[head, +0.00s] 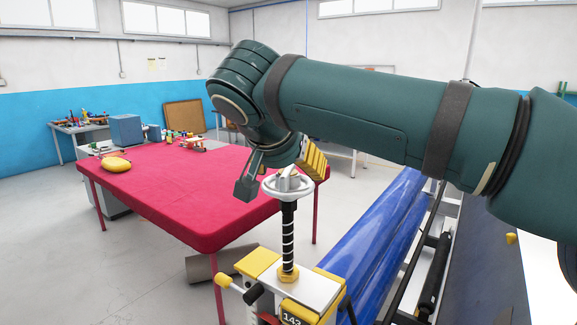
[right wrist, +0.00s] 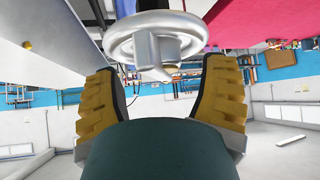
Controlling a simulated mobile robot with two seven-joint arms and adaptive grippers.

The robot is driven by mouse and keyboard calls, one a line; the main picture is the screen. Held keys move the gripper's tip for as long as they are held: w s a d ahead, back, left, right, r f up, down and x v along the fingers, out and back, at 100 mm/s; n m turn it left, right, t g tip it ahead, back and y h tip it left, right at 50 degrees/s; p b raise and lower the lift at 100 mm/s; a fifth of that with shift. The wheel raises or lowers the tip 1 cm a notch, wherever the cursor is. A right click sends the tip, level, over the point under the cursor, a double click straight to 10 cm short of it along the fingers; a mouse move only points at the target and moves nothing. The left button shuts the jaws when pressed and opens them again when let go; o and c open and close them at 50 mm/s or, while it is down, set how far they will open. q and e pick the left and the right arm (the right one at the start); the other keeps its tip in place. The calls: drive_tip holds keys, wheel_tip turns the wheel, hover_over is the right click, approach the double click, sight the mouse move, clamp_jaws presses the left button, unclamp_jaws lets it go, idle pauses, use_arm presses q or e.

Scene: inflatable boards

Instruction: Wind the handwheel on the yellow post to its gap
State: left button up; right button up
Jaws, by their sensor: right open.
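The silver-white handwheel (head: 288,187) sits level on top of an upright black threaded spindle (head: 289,235) with a white spiral. The spindle rises from a brass-coloured nut on the post's head, which has yellow blocks (head: 257,262) and a dark number plate. A length of bare spindle shows between wheel and nut. My right gripper (head: 281,176) is open at the wheel, one finger to each side of its raised hub. In the right wrist view the wheel (right wrist: 155,22) lies ahead between the yellow-padded fingers (right wrist: 160,85); I cannot tell whether they touch it. My left gripper is out of view.
A red-covered table (head: 190,190) stands behind and left of the post, with a yellow rounded object (head: 116,165) on it. Blue inflatable rolls (head: 375,235) and a dark rail lie right of the post. The grey floor (head: 125,275) at left is clear.

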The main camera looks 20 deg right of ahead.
drive_tip(key=v, duration=1.2)
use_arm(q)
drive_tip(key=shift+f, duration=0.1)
use_arm(e)
drive_tip(key=shift+d, duration=0.1)
